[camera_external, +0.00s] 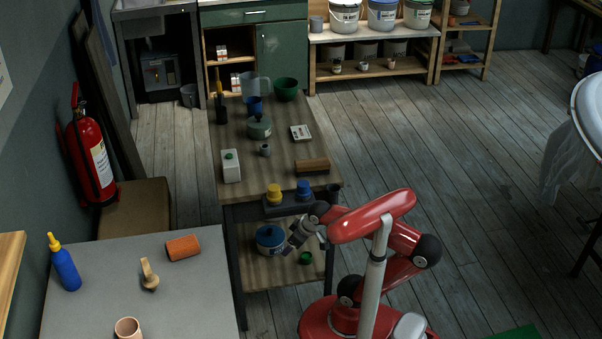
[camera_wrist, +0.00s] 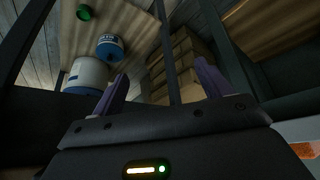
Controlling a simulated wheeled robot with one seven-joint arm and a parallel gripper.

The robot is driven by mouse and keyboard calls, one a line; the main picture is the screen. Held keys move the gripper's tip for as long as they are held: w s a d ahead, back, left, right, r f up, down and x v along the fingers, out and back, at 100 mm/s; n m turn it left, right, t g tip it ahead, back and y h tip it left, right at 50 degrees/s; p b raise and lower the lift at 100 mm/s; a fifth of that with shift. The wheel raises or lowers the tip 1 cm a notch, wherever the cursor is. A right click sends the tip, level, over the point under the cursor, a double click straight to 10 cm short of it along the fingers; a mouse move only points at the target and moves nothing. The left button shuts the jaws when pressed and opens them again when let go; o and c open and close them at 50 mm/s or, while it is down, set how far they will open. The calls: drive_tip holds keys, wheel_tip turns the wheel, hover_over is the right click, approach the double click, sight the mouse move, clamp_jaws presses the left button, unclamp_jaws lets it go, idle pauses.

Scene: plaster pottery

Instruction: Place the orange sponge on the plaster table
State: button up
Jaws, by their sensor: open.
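The orange sponge (camera_external: 183,247) appears to be the rounded orange block on the grey table (camera_external: 208,300) at the lower left of the external view. It lies near the table's far edge. The plaster table looks to be the long wooden workbench (camera_external: 238,190) in the middle, but I cannot be sure. My gripper (camera_external: 291,247) hangs at the front end of this workbench, near its lower shelf, well right of the orange block. The wrist view shows its two purple fingers (camera_wrist: 162,72) spread apart with nothing between them. The orange patch at that view's right edge is unclear.
A blue bottle (camera_external: 65,265), a tan tool (camera_external: 149,275) and a terracotta cup (camera_external: 128,328) share the grey table. The workbench holds a brown block (camera_external: 312,166), a white box (camera_external: 231,167) and several vessels. A blue-labelled tub (camera_wrist: 110,47) is on the lower shelf.

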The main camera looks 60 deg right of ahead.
drive_tip(key=shift+o, duration=0.6)
drive_tip(key=s+f, duration=0.1)
drive_tip(key=s+d+f, duration=0.1)
drive_tip(key=shift+f+m, duration=0.3)
drive_tip(key=shift+f, duration=0.05)
drive_tip(key=shift+r, duration=0.1)
